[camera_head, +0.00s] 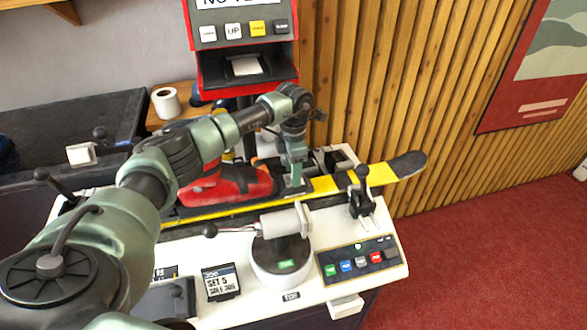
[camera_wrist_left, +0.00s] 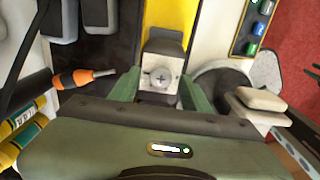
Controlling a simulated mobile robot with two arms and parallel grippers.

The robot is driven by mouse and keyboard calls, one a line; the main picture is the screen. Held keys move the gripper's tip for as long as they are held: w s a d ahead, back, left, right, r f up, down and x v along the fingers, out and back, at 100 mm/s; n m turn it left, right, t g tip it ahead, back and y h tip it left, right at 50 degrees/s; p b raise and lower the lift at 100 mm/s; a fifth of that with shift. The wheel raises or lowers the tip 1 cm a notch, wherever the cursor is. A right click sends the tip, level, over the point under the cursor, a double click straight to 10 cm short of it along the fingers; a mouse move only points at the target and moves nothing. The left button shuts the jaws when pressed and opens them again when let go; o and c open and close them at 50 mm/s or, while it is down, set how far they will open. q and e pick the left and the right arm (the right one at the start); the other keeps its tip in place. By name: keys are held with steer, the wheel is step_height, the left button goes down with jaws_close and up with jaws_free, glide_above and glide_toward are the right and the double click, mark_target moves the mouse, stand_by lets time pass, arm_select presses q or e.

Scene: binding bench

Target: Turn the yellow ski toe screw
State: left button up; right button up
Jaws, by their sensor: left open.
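The yellow ski (camera_head: 228,208) lies along the bench, with its dark tip at the right; it also shows in the left wrist view (camera_wrist_left: 172,18). A red boot (camera_head: 228,186) stands over it. In the left wrist view, a grey toe piece with a cross-slotted screw (camera_wrist_left: 160,77) sits on the ski. My left gripper (camera_head: 293,188) points down over the ski, just right of the boot. Its green fingers (camera_wrist_left: 161,88) are open, one on each side of the screw block. I cannot tell whether they touch it. My right gripper is not in view.
An orange-handled screwdriver (camera_wrist_left: 78,78) lies beside the toe piece. In the head view, a white cylindrical device (camera_head: 281,222), a button panel (camera_head: 358,260) and a black clamp (camera_head: 361,200) stand near the ski. A red machine (camera_head: 243,60) rises behind.

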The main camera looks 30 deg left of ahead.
arm_select(q)
steer(key=shift+d+f, duration=0.1)
steer(key=c, duration=0.9)
jaws_close()
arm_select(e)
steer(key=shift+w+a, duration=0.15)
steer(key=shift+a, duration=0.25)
